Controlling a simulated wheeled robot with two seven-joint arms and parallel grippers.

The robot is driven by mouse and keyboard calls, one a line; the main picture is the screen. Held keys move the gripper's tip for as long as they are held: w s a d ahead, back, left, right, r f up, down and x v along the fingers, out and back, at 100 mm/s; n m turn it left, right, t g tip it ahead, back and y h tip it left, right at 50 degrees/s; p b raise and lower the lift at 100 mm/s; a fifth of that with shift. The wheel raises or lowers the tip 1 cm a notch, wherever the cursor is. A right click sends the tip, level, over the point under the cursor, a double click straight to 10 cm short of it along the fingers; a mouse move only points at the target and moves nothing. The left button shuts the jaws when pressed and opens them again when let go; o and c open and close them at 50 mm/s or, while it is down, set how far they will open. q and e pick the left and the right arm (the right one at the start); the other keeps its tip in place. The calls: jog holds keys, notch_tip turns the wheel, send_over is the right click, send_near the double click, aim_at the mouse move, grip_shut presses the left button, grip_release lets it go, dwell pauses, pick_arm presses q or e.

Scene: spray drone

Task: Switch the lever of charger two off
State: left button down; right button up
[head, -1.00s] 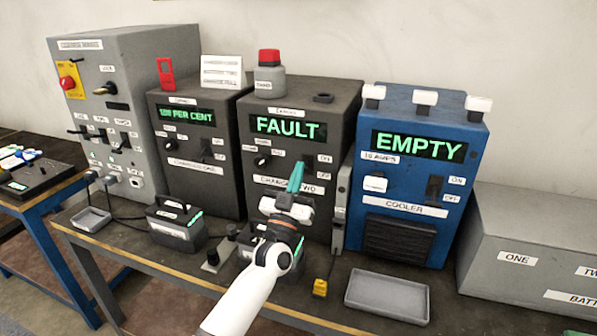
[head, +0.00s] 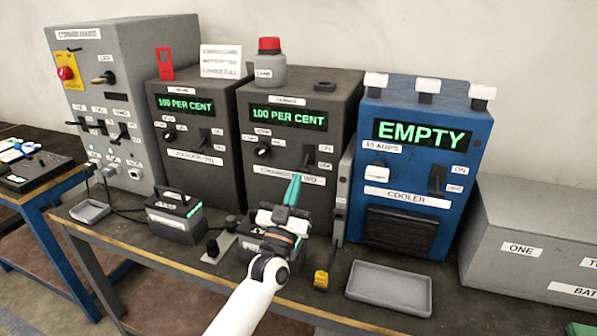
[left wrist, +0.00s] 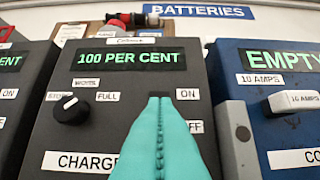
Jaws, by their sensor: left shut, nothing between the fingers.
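Charger two (head: 295,185) is the dark box in the middle of the bench. Its green display (head: 288,118) reads 100 PER CENT, and it also shows in the left wrist view (left wrist: 128,57). Its dark lever (head: 306,152) stands beside the ON and OFF labels; I cannot tell its exact position. My left gripper (head: 293,184) has teal fingers, shut and empty, in front of the box and below the lever in the head view. In the left wrist view the fingertips (left wrist: 160,99) cover the lever beside the ON label. My right gripper is out of view.
Charger one (head: 195,150) stands to the left, and the blue cooler (head: 425,150) reading EMPTY to the right.

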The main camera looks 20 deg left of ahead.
pick_arm(q)
jog(key=b+v, duration=0.1)
jog(key=v, duration=0.8)
jog(key=shift+w, duration=0.1)
